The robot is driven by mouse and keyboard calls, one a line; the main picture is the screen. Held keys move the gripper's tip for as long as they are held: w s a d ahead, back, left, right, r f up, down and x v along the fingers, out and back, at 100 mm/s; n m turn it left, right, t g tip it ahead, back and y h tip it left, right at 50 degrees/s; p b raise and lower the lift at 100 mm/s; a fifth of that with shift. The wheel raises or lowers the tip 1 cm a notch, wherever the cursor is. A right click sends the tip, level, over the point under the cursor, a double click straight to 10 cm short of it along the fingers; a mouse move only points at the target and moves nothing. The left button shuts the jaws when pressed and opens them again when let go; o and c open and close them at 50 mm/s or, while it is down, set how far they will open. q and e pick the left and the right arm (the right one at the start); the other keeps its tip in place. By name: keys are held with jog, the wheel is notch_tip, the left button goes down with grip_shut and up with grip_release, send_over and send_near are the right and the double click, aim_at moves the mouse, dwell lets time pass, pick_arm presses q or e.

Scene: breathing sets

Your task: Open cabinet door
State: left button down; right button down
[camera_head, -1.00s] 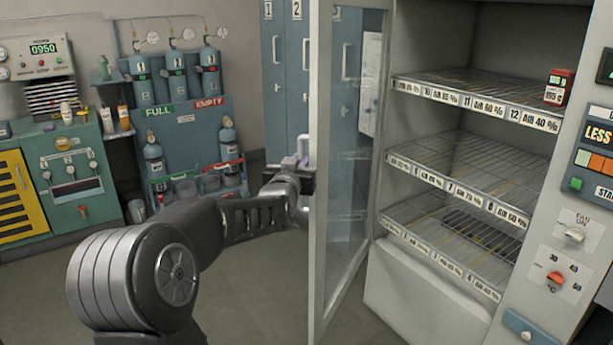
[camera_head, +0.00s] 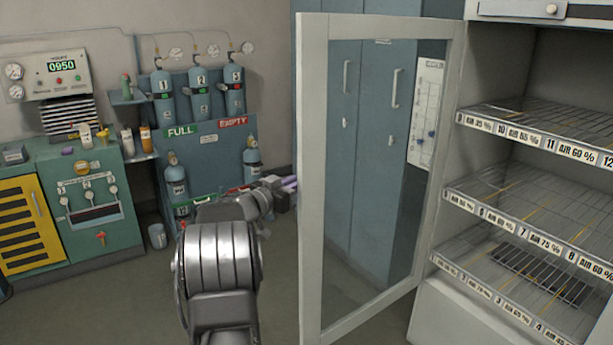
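The cabinet door (camera_head: 311,180), a white frame with a glass pane, stands open, swung out to the left of the white cabinet (camera_head: 450,312). The cabinet's inside is exposed, with wire shelves (camera_head: 540,212) carrying labelled front strips. The door handle cannot be made out. My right gripper is out of view.
Blue lockers (camera_head: 345,140) show through the door glass. A rack (camera_head: 210,150) with several gas cylinders stands at the back left. A green console (camera_head: 90,205) with a yellow panel is at the far left. The floor (camera_head: 110,300) in front is clear.

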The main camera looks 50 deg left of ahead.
pick_arm(q)
jog(key=shift+w+a+r, duration=0.1)
jog(key=shift+w+a, duration=0.1)
jog(key=shift+a, duration=0.1)
jog(key=c, duration=1.7)
grip_release()
jog(key=s+d, duration=0.1)
jog(key=s, duration=0.6)
jog(key=shift+s+b, duration=0.35)
jog(key=shift+b, duration=0.05)
